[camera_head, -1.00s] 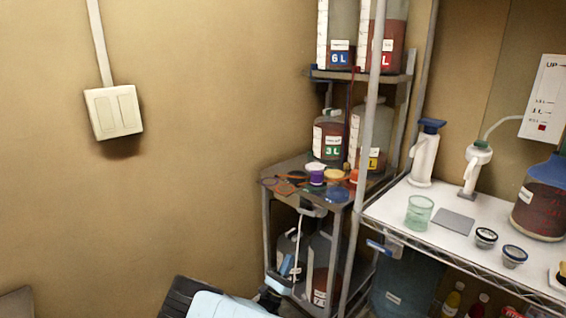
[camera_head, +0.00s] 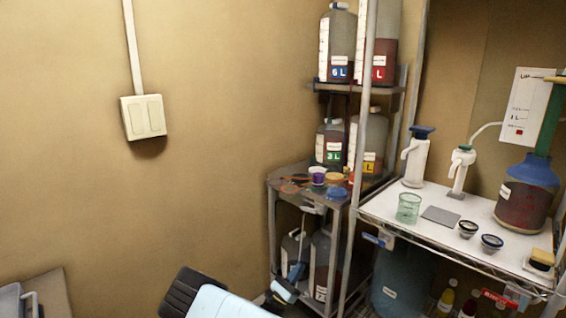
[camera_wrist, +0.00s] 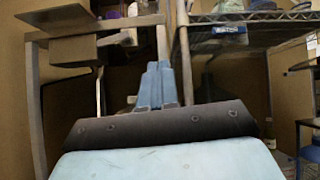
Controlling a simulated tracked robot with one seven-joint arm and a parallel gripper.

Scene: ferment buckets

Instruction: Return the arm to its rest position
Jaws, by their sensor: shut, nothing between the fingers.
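My gripper (camera_wrist: 158,68) shows in the wrist view as blue fingers closed together, with nothing held between them. Behind the fingers are a dark bar and my pale blue arm link. In the head view my pale blue arm comes in at the bottom middle, and its small blue end is in front of the lower part of the corner rack (camera_head: 342,215). I cannot tell in that view how far it is from the rack.
The corner rack holds several jugs, including the 6 L jug (camera_head: 340,45) and the 3 L jug (camera_head: 330,143). At right, a wire shelf (camera_head: 452,250) holds a green beaker (camera_head: 408,208), pump bottles and a large blue-topped jug (camera_head: 527,195).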

